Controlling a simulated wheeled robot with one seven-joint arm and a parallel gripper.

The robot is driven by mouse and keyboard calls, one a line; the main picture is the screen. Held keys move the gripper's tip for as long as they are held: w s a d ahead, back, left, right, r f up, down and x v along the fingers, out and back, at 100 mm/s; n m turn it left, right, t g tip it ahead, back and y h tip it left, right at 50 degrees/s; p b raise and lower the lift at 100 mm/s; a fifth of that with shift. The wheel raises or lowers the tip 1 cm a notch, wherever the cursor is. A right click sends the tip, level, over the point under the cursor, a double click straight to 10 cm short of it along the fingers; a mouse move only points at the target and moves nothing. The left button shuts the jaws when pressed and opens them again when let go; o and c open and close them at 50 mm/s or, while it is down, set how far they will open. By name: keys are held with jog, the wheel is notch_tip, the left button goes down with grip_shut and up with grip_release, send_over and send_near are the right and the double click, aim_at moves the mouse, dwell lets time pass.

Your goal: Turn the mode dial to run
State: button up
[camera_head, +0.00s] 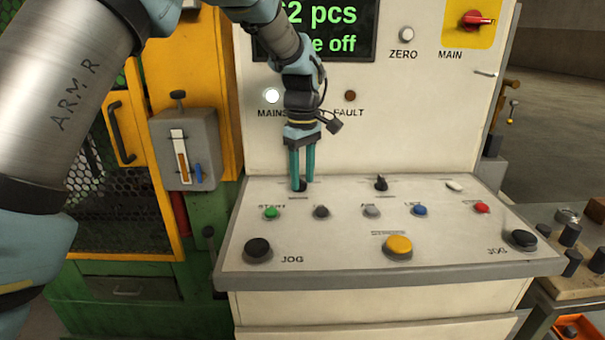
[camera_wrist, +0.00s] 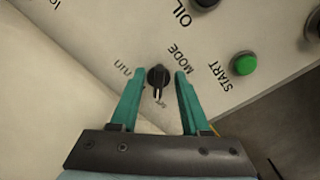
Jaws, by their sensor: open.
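The mode dial (camera_wrist: 158,76) is a small black knob with a pale pointer line, on the sloping cream panel. In the wrist view the word MODE is to its right and "run" to its left; its pointer line is towards the bottom of the picture, near a small, partly hidden label. My gripper (camera_wrist: 157,77) has two teal fingers, open, one on each side of the dial with gaps showing. In the head view my gripper (camera_head: 302,187) points down at the back left of the panel, and its fingers partly hide the dial (camera_head: 301,184).
The green START button (camera_head: 271,213) is just in front of the dial. Another black knob (camera_head: 381,183) is to the right. A black JOG button (camera_head: 258,248) and a yellow button (camera_head: 398,245) are nearer the front. The upright cabinet face (camera_head: 410,120) rises behind.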

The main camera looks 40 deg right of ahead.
jog(key=shift+f, duration=0.2)
grip_shut()
dwell(0.3)
